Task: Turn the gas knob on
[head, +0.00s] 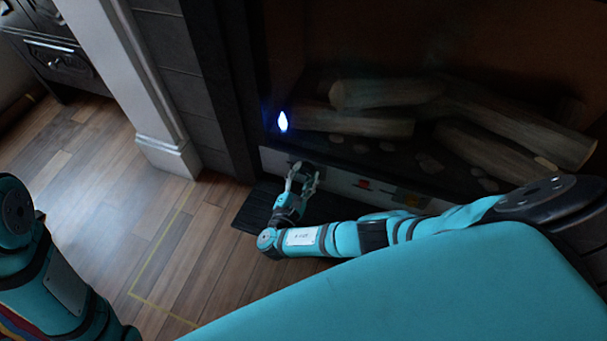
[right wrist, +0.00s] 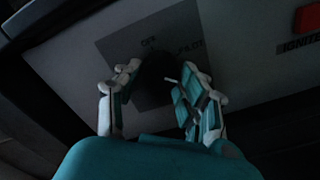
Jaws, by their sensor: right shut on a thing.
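The gas knob (right wrist: 158,68) is a dark round shape on a grey plate of the fireplace's control panel, with small lettering around it that is hard to read. My right gripper (head: 303,172) reaches the left end of the panel (head: 342,185) in the head view. In the right wrist view its fingers (right wrist: 158,80) stand on both sides of the knob and are shut on it. The knob is partly hidden by the fingers and shadow. A small blue-white flame (head: 282,121) shows at the left of the firebox. My left gripper is out of view.
A red button (right wrist: 307,19) labelled "IGNITE" sits to the right on the panel. Several logs (head: 385,94) lie in the firebox above it. A dark ribbed mat (head: 255,207) lies on the wooden floor below. Open floor is at the left.

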